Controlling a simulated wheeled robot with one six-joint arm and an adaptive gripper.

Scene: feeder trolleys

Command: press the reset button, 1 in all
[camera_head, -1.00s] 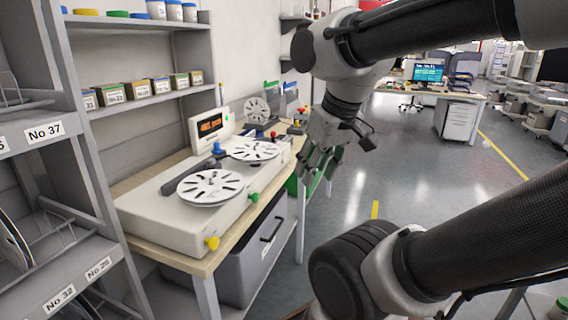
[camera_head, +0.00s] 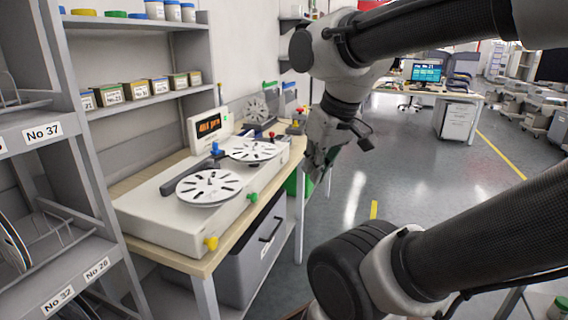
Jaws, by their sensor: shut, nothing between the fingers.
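A pale counting machine with two white slotted reels (camera_head: 209,187) stands on a wooden-topped bench (camera_head: 170,254). Its front face carries a yellow button (camera_head: 211,243) and a green button (camera_head: 253,197). A blue knob (camera_head: 216,149) sits on top, and a small display (camera_head: 209,127) with orange characters stands behind. A red button (camera_head: 299,122) shows at the bench's far end. No reset label is readable, so I cannot tell which one is the reset button. My gripper (camera_head: 316,181) is shut and empty, pointing down beside the bench's far right end, apart from the buttons.
A grey shelf rack (camera_head: 100,185) stands at the left, with small boxes on the shelf (camera_head: 150,102) behind the bench. A grey bin (camera_head: 262,250) sits under the bench. Open floor (camera_head: 420,200) lies to the right, with a desk (camera_head: 430,90) farther back.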

